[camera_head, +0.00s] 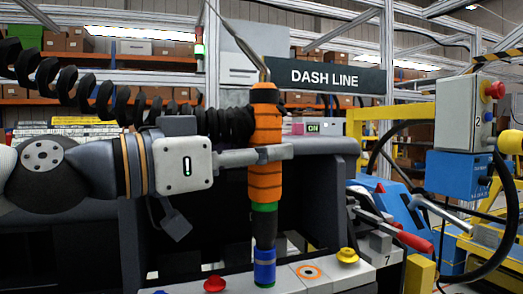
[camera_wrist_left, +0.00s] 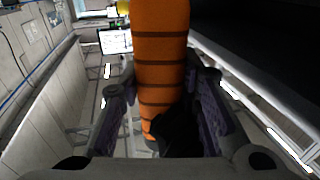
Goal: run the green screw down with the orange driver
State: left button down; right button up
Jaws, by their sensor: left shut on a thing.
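The orange driver (camera_head: 265,180) stands upright in the head view, with dark bands, a green ring and a black lower shaft ending in a blue nose. The nose is over or on the pale panel (camera_head: 292,286); I cannot tell whether it touches. My left gripper (camera_head: 268,154) is shut around the driver's body. The wrist view shows the orange body (camera_wrist_left: 160,60) between the two fingers (camera_wrist_left: 160,112). I see no separate green screw; one under the nose would be hidden. My right gripper is not in view.
A red screw head (camera_head: 214,284) and a yellow one (camera_head: 347,256) stand on the panel, near an orange ring (camera_head: 309,272). A dark dashboard body (camera_head: 325,190) is behind. At right are a red-handled tool (camera_head: 412,240) and a control box (camera_head: 465,115) with a red button.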

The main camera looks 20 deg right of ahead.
aim_at(252, 107)
pick_arm(q)
jog(key=shift+f, duration=0.3)
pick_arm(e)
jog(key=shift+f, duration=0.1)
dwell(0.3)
pick_arm(q)
jog(key=shift+r, duration=0.1)
jog(key=shift+r+p, duration=0.65)
jog(key=shift+r, duration=2.45)
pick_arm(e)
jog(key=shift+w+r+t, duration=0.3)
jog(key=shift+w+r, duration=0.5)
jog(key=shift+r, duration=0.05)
